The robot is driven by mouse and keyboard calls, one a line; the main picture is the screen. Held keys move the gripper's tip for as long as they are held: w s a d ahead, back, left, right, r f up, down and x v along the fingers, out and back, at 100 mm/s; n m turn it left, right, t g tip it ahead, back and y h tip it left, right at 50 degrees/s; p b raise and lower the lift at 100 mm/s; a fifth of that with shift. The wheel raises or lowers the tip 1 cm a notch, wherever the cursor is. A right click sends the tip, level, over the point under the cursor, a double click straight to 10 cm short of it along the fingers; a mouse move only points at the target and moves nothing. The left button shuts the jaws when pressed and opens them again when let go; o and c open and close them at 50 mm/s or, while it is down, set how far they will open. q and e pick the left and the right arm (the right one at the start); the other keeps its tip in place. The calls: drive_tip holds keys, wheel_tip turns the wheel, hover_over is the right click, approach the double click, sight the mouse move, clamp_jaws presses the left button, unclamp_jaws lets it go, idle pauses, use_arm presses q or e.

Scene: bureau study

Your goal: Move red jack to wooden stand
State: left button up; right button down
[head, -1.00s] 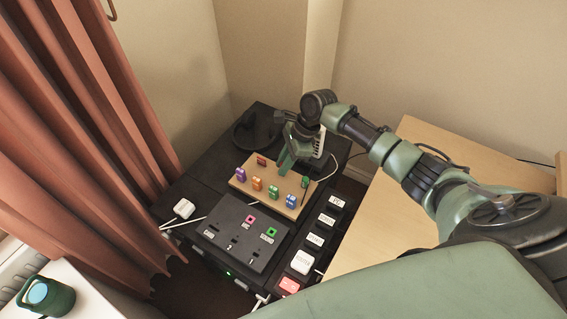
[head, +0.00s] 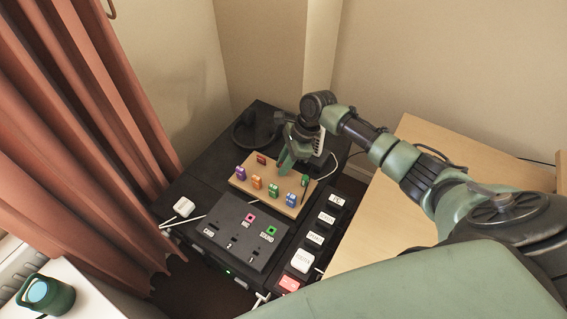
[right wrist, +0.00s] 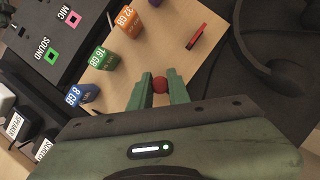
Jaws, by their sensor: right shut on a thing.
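The red jack (right wrist: 160,84) shows as a small round red end between the two green fingertips of my right gripper (right wrist: 161,90), which is shut on it. The rest of the jack is hidden by the fingers. The wooden stand (right wrist: 128,72) lies under and beyond the fingertips. In the head view my right gripper (head: 284,167) is over the back part of the wooden stand (head: 246,189), and the jack cannot be made out there. I cannot tell whether the jack touches the stand. My left gripper is not in view.
The stand holds purple, orange (head: 256,182), green and blue (head: 291,199) memory sticks and a flat red piece (right wrist: 196,37). A black panel (head: 228,215) with pink and green sockets lies in front. Labelled buttons (head: 327,218) are at right, black headphones (right wrist: 272,60) behind.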

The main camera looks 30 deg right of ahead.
drive_tip(key=shift+f, duration=0.5)
idle(0.4)
drive_tip(key=c, duration=1.3)
unclamp_jaws()
drive_tip(key=shift+o, duration=0.2)
drive_tip(key=shift+r, duration=0.1)
drive_tip(key=v, duration=0.7)
drive_tip(key=shift+d+r, duration=0.2)
drive_tip(key=shift+r, duration=0.15)
